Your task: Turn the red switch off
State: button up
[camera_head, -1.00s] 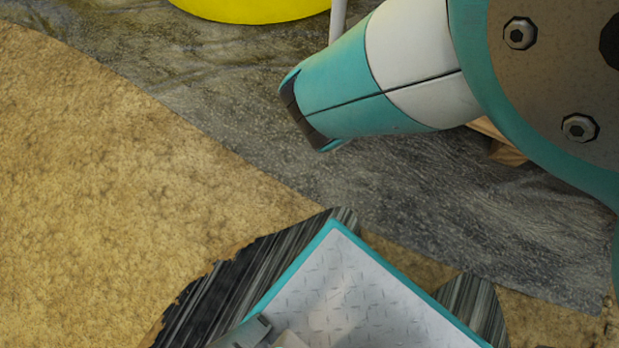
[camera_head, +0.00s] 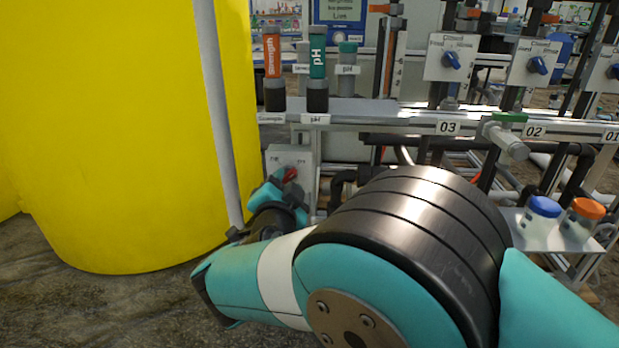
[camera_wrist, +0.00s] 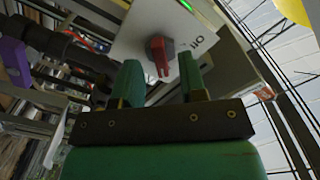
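The red switch (camera_wrist: 160,54) is a rotary knob on a pale switch box in the wrist view, just beyond my fingertips and between them. A label reading like "Off" is printed beside it. My gripper (camera_wrist: 162,80) is open, with one finger on each side of the knob's line; contact with the knob cannot be told. In the head view the red switch (camera_head: 290,174) shows on the grey box (camera_head: 290,157) below the sample rail, partly hidden by my gripper (camera_head: 279,186). The switch's labels are too small to read there.
A big yellow tank (camera_head: 110,130) stands left, with a thin grey pipe (camera_head: 218,110) close beside my gripper. Valves with blue knobs (camera_head: 452,60) and numbered labels line the right.

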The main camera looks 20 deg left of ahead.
jog(key=shift+w+a, duration=0.15)
jog(key=shift+w, duration=0.55)
grip_shut()
